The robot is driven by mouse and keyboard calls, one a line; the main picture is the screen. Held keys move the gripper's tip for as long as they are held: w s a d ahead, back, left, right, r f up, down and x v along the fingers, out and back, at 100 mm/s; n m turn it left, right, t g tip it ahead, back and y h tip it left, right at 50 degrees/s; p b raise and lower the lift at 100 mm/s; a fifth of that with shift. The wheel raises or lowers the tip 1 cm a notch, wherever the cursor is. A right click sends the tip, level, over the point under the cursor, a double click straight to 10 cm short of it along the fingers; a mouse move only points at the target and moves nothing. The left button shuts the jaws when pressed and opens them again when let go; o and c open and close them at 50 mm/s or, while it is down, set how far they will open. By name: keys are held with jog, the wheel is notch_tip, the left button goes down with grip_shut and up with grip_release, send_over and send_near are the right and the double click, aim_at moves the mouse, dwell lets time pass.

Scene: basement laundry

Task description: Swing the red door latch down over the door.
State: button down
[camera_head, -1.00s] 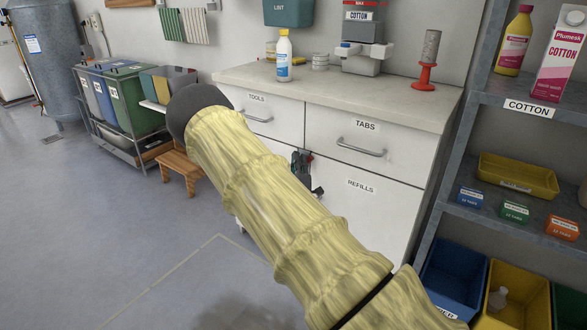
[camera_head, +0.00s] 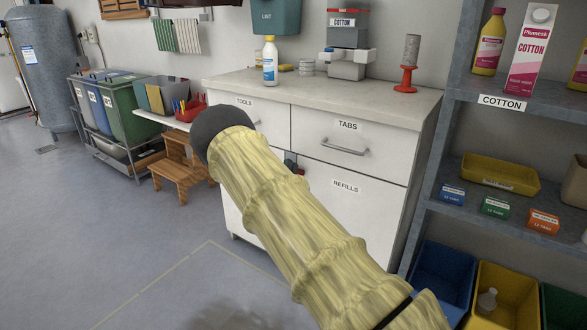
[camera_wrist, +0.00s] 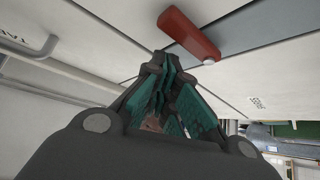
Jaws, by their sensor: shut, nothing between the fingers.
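The red latch (camera_wrist: 188,35) shows in the wrist view as a red bar with a pale round pivot at one end, lying across a seam of the white cabinet front. My gripper (camera_wrist: 166,64) is shut and empty, its dark and teal fingers together just beside the latch's pivot end. I cannot tell whether they touch it. In the head view my sleeved arm hides most of the gripper and latch.
The TABS drawer handle (camera_head: 345,147) sticks out above the door. A grey shelf unit (camera_head: 448,140) with boxes and bins stands close at right. A wooden stool (camera_head: 180,175) and recycling bins (camera_head: 130,110) stand at left. The floor at left is open.

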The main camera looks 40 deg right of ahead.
jog(key=d+v, duration=0.1)
jog(key=v, duration=1)
jog(key=shift+s+f, duration=0.25)
jog(key=shift+s, duration=0.1)
jog(key=shift+f, duration=0.1)
jog(key=s+a+f+n+g+y, duration=0.1)
jog(key=s+a+f+g+y, duration=0.2)
jog(key=f, duration=0.5)
jog(key=s+a+f+g+y, duration=0.1)
jog(key=s+f+y, duration=0.35)
jog(key=f, duration=0.25)
jog(key=s+a+f+n+g+y, duration=0.1)
jog(key=s+a+f+g+y, duration=0.15)
jog(key=s+f, duration=0.4)
jog(key=s+a+f+g+y, duration=0.3)
jog(key=s+a+f, duration=0.35)
jog(key=s, duration=0.35)
jog(key=s+a+f+g+y, duration=0.3)
jog(key=s+a+f, duration=0.3)
jog(key=s, duration=0.5)
jog(key=s+a+r+g+y, duration=0.1)
jog(key=s+a+g, duration=0.1)
jog(key=s+a, duration=0.3)
jog(key=s+a+r+g+y, duration=0.1)
jog(key=s+a+g, duration=0.1)
jog(key=s, duration=0.5)
notch_tip(320, 180, up, 32)
jog(key=p, duration=3.1)
jog(key=shift+p, duration=0.4)
